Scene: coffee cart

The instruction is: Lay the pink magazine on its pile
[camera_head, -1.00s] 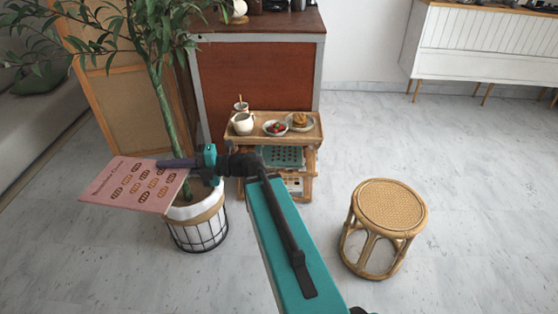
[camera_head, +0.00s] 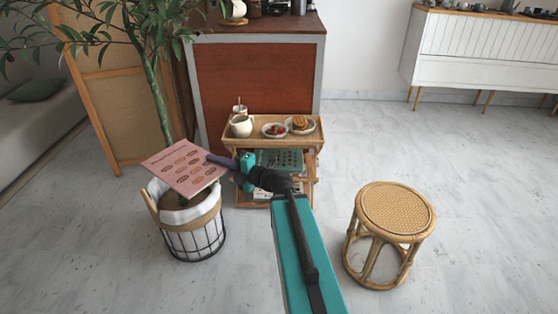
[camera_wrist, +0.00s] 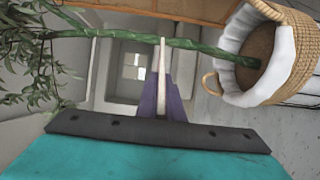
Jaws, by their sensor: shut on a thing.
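The pink magazine (camera_head: 184,167) is a flat pink sheet with rows of brown motifs. It is held out to the left, above the plant's basket and apart from the cart. In the wrist view the magazine (camera_wrist: 162,58) shows edge-on as a thin pale strip. My gripper (camera_head: 214,160) is shut on its right edge; the purple fingers also show in the wrist view (camera_wrist: 162,100). A teal magazine with dark motifs (camera_head: 283,158) lies on the shelf under the cart's top tray. I cannot tell whether a pink pile lies on the shelves; my arm hides part of them.
The wooden cart (camera_head: 318,136) carries a jug (camera_head: 241,126) and plates of food on top. A plant in a lined wire basket (camera_head: 195,242) stands left of it. A rattan stool (camera_head: 396,208) stands right. Open floor (camera_head: 470,180) lies around the stool.

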